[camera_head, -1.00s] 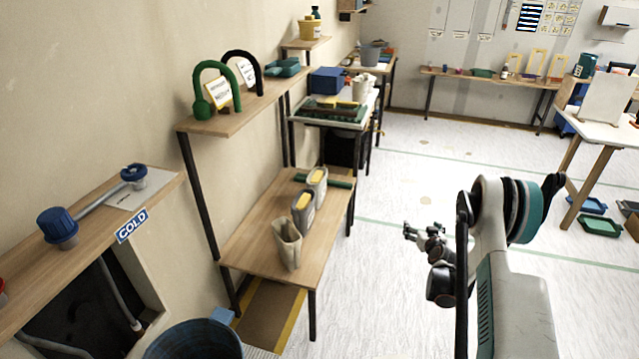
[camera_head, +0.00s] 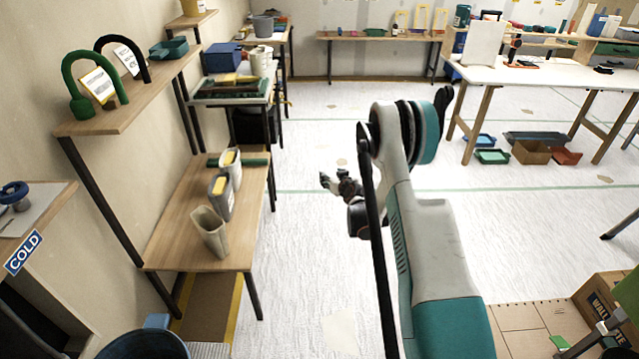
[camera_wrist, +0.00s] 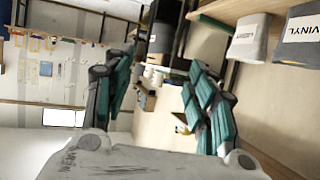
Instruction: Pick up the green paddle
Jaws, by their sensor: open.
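I cannot make out a green paddle for certain in either view. A small flat green thing (camera_head: 560,342) shows at the bottom right by a cardboard box, too little of it to name. A green arched piece (camera_head: 80,82) stands on the upper wall shelf at the left. My gripper (camera_head: 328,182) is held over open floor, right of the low wooden bench and apart from it. In the wrist view its two teal-padded fingers (camera_wrist: 158,98) are spread, with nothing between them.
The low bench (camera_head: 180,225) holds several bins. A white worktable (camera_head: 560,78) stands at the back right, with green and blue trays (camera_head: 492,156) beneath. A cardboard box (camera_head: 520,325) is at the bottom right. The middle floor is clear.

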